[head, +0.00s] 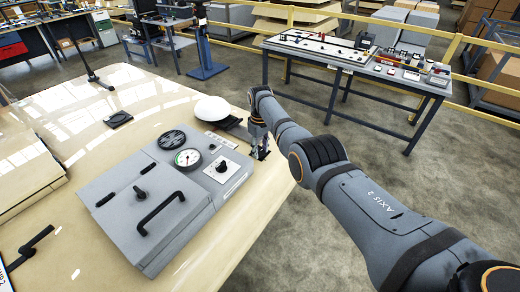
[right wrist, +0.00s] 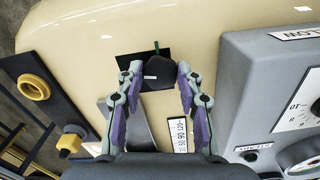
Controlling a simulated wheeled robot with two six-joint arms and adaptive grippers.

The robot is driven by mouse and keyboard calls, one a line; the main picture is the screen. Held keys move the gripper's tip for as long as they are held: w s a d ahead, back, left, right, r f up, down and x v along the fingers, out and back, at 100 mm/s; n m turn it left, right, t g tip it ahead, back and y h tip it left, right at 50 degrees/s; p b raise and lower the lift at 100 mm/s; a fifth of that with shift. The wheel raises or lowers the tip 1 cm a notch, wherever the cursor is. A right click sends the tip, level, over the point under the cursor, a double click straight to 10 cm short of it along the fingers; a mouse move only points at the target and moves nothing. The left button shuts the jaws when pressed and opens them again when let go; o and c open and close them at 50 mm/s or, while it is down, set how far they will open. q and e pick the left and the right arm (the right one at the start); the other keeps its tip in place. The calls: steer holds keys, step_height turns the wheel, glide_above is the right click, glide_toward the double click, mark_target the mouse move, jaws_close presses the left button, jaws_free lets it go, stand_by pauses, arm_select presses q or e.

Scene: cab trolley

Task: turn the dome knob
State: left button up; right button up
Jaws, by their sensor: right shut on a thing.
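In the right wrist view a dark rounded knob (right wrist: 160,72) with a green mark behind it sits between the fingertips of my right gripper (right wrist: 160,78). Both fingers are closed against its sides. A black plate (right wrist: 128,62) lies behind it, and a white label strip with numbers (right wrist: 180,134) is nearby. In the head view my right gripper (head: 261,153) is at the right edge of the cream panel, beside the grey box; the knob is hidden there. A white dome (head: 211,108) stands a little left of my arm. My left gripper is not in view.
The grey box (head: 150,215) carries a gauge (head: 188,158), a round vent, a small black knob (head: 222,166) and a black handle (head: 160,212). The cream panel (head: 150,90) is mostly clear at the back. A workbench (head: 350,55) stands beyond at the right.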

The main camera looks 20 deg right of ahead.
mark_target(260, 152)
steer(key=shift+n, duration=1.9)
steer(key=o, duration=1.2)
steer(key=shift+c, duration=0.2)
step_height(260, 152, up, 12)
steer(key=shift+f, duration=0.1)
